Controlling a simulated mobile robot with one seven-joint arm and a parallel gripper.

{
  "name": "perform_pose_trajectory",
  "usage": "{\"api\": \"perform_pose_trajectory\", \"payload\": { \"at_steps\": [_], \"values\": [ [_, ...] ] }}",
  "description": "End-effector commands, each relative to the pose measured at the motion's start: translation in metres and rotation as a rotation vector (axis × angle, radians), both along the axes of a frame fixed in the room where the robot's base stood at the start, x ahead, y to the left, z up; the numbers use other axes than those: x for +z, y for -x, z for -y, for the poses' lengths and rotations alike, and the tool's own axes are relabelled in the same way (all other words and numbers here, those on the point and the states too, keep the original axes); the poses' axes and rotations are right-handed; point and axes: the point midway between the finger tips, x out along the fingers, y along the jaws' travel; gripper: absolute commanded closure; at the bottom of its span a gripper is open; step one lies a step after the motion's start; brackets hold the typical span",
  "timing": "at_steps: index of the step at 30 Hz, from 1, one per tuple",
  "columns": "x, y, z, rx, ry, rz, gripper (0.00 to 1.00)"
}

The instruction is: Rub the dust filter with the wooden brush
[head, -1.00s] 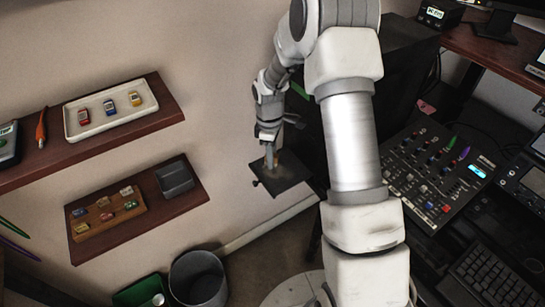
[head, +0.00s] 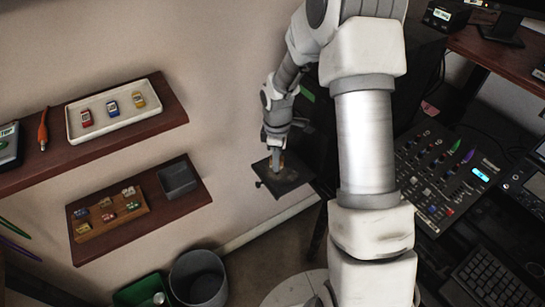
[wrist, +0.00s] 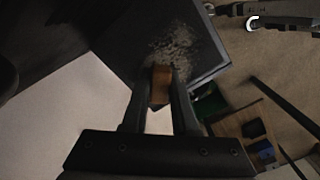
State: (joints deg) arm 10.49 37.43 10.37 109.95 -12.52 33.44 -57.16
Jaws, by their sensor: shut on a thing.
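The dust filter (head: 289,183) is a dark flat square panel standing out near the wall, left of my arm in the head view. In the wrist view the filter (wrist: 125,42) fills the upper middle, with a patch of grey dust on its surface. My gripper (wrist: 160,92) is shut on the wooden brush (wrist: 161,82), a small brown block between the fingers. The brush is over the filter, at the dust patch's near edge. Its bristles are hidden, so contact is unclear. In the head view my gripper (head: 275,163) points down over the filter's middle.
Two wall shelves at left hold a white tray (head: 72,130) with small coloured items and a wooden block (head: 85,236) beside a grey box (head: 178,179). A grey bin (head: 198,280) stands below. A mixer (head: 440,175) and desk are at right.

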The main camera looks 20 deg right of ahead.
Motion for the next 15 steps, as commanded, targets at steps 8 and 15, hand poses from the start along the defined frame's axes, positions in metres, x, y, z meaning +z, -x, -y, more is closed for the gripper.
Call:
{"api": "perform_pose_trajectory", "payload": {
  "at_steps": [8,15],
  "values": [
    [-0.002,0.024,0.031,-0.042,0.023,-0.019,1.00],
    [-0.001,0.038,0.035,-0.043,0.021,-0.022,1.00]
  ]
}}
